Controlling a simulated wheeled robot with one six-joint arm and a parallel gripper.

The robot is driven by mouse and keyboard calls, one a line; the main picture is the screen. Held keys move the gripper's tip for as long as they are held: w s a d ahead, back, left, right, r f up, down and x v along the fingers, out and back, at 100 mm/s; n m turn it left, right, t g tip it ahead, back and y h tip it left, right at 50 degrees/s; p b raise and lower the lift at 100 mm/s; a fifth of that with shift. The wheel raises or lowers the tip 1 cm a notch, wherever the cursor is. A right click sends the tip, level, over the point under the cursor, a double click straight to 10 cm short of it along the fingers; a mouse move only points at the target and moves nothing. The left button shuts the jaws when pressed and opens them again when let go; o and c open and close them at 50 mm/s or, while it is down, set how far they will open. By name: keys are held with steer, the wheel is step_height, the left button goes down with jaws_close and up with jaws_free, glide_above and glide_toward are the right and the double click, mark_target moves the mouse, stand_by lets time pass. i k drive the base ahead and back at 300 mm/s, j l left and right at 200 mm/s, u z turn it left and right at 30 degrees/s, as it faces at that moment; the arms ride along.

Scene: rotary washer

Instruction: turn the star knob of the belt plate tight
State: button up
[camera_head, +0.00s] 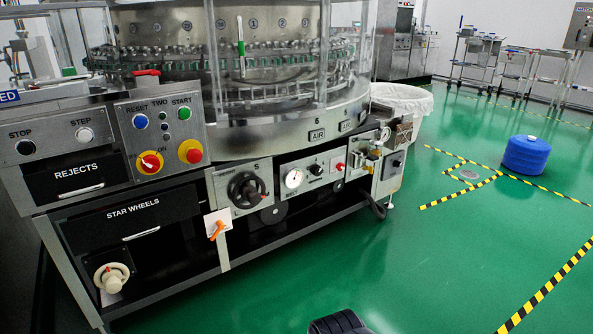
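A black round hand knob (247,190) sits on a square metal plate on the front of the washer, left of the pressure gauge. A pale lobed knob (111,278) with a red mark is low at the left, below the STAR WHEELS drawer. An orange handle (217,229) is on a white plate between them.
The rotary washer (265,140) fills the left half. Its control panel (160,140) and lower frame jut forward. A blue drum (526,155) stands on the green floor at the right, near yellow-black floor tape. Carts stand at the back. The floor at front right is clear.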

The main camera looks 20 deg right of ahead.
mark_target(340, 166)
steer(key=i+l+u, duration=0.4)
steer(key=i+l, duration=1.2)
steer(key=l, duration=0.15)
